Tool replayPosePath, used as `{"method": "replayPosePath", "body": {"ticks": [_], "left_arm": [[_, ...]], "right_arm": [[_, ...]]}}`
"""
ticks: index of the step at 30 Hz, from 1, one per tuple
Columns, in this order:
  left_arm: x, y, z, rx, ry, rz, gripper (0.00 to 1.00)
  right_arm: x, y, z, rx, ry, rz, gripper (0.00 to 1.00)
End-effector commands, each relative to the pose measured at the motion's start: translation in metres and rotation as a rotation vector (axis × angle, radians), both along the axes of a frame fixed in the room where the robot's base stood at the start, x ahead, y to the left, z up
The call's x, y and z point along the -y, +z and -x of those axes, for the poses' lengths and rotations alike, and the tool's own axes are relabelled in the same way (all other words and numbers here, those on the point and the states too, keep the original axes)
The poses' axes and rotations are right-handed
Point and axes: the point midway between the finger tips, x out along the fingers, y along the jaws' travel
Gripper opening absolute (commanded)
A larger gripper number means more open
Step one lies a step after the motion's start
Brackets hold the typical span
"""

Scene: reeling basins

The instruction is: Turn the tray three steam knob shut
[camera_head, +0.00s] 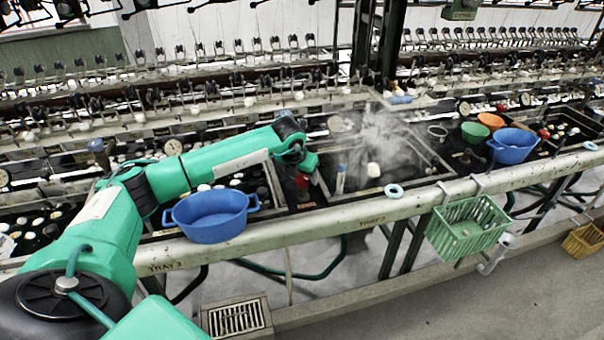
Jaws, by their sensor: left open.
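My left arm reaches in from the left over the blue basin. My left gripper (306,174) is at the arm's far end, open, above the wet tray beside the steam. A dark red knob (303,184) shows right at the gripper, partly hidden by it; I cannot tell whether they touch. The front rail (270,236) carries a "TRAY 3" label (167,265) at the left and another tray label (372,222) farther right. White steam (375,130) rises from the tray just right of the gripper. My right gripper is not in view.
A blue basin (211,215) stands left of the gripper. A blue-topped upright tube (340,179) stands close to its right. A pale blue ring (394,191) sits on the rail. A green basket (466,228) hangs in front. Blue, green and orange bowls stand farther right.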

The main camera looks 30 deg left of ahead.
Motion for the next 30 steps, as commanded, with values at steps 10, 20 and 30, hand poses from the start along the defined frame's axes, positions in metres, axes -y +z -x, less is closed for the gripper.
{"method": "replayPosePath", "body": {"ticks": [10,20,30], "left_arm": [[0.000,-0.002,-0.001,0.000,0.000,0.000,0.54],[0.000,-0.002,-0.001,0.000,-0.003,0.001,0.18],[-0.002,-0.004,-0.001,0.001,-0.127,0.000,0.18]], "right_arm": [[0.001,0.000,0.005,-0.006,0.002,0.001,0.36],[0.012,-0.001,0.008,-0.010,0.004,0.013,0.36],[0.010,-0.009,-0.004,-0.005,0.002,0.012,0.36]]}}
